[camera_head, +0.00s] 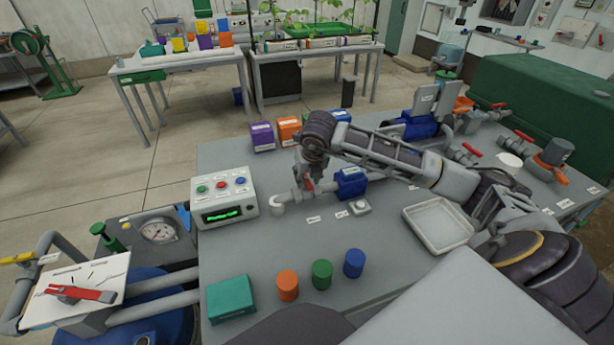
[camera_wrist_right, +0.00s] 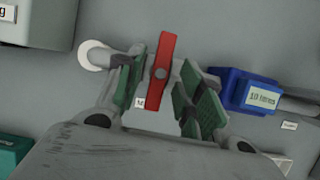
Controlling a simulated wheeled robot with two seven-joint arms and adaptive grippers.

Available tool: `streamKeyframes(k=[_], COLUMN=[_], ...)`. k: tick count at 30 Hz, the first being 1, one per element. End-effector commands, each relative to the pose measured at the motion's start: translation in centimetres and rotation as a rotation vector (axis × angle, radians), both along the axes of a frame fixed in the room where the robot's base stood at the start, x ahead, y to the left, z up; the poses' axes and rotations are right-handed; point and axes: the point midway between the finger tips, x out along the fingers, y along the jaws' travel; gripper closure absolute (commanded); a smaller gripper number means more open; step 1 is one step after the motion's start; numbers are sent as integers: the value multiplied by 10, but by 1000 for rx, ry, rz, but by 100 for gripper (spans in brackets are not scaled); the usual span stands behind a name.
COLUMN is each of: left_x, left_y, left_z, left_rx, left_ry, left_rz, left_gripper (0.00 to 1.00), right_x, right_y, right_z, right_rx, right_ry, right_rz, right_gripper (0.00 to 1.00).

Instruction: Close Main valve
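My right gripper (camera_wrist_right: 160,90) is open around the handle, with gaps showing on both sides. In the head view the right gripper (camera_head: 304,178) reaches down over this valve and partly hides it. A larger red lever (camera_head: 80,292) lies on a white plate at the lower left. I cannot read which valve is Main. My left gripper is out of view.
A control box (camera_head: 223,198) with coloured buttons stands left of the small valve. A white tray (camera_head: 438,225), a teal box (camera_head: 231,298) and orange, green and blue cylinders stand on the bench. A pressure gauge (camera_head: 158,231) is near the large lever. Other red-handled valves stand at right.

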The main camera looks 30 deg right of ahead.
Motion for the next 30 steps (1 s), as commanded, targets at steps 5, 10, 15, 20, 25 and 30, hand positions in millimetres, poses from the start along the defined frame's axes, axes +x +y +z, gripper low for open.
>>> streamKeyframes(k=[5,10,15,20,25,30], left_x=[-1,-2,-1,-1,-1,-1], left_y=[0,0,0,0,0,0], left_z=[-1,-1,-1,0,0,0], left_rx=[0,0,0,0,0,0], left_ry=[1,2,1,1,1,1], left_rz=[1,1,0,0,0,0], left_gripper=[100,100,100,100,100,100], right_x=[0,-1,-5,-12,-21,-31], right_y=[0,0,2,3,6,9], right_z=[0,3,14,32,55,79], right_rx=[0,0,0,-2,-1,-1], right_ry=[1,0,-1,-3,-3,-3], right_rz=[1,1,2,2,2,1], right_gripper=[62,62,62,62,62,62])
